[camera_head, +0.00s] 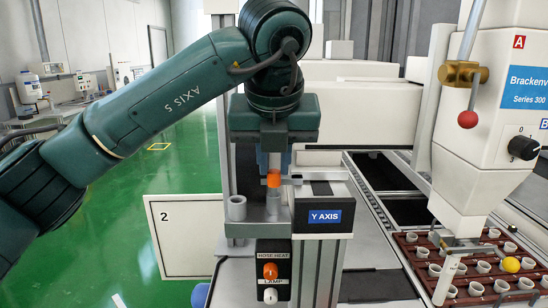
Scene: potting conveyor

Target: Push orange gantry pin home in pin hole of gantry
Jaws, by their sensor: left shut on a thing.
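The orange gantry pin (274,180) stands upright at the Y axis block of the gantry (322,192). Its orange top shows right below my left gripper (273,170), which reaches down from above. The gripper's blue fingers are shut on the pin's top. A grey cylindrical part (277,206) is directly below the orange top. The pin hole itself is hidden, so I cannot tell how deep the pin sits. My right gripper is not in view.
An empty grey ring holder (237,208) is left of the pin. Below are an orange knob (270,271) and a white knob (270,295). The white Brackenvale dispenser (500,110) and a brown tray (408,262) of small pots are at right. Green floor lies left.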

